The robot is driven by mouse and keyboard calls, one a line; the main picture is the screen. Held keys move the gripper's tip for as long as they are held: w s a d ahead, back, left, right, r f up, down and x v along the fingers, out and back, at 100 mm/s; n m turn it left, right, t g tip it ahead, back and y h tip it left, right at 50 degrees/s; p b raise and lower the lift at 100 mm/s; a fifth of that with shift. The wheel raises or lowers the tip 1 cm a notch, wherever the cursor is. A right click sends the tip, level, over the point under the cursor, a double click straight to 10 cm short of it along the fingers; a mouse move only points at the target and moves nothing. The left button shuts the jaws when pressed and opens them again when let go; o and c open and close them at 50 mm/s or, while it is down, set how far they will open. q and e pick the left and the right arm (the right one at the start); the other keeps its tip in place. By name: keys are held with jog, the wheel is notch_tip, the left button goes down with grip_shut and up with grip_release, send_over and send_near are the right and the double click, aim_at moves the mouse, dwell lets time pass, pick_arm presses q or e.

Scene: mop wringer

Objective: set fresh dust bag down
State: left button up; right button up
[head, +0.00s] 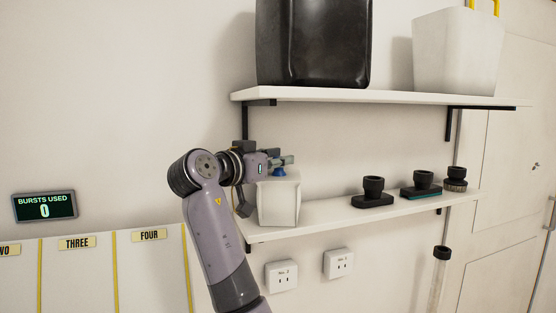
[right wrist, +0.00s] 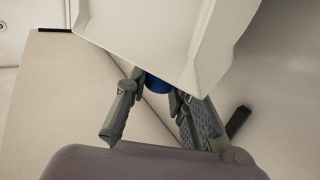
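The fresh dust bag (head: 279,201), a white boxy bag with a blue collar (head: 279,172) on top, is at the left end of the lower shelf (head: 335,217). It looks upright with its base at the shelf surface; I cannot tell if it fully rests there. My right gripper (head: 286,161) is at the collar, above the bag. In the right wrist view the white bag (right wrist: 170,35) fills the top, and the blue collar (right wrist: 156,84) sits between the two fingertips of my right gripper (right wrist: 156,86), which appear closed on it. My left gripper is out of view.
Several black-necked attachments (head: 373,192) stand farther right on the lower shelf. The upper shelf (head: 380,97) above holds a black bin (head: 313,42) and a white bin (head: 457,50). Wall sockets (head: 281,275) are below. The shelf between bag and attachments is clear.

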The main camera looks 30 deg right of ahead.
jog(key=o, duration=0.3)
jog(key=shift+r, duration=0.15)
jog(key=b+v, duration=0.4)
jog(key=v, duration=0.8)
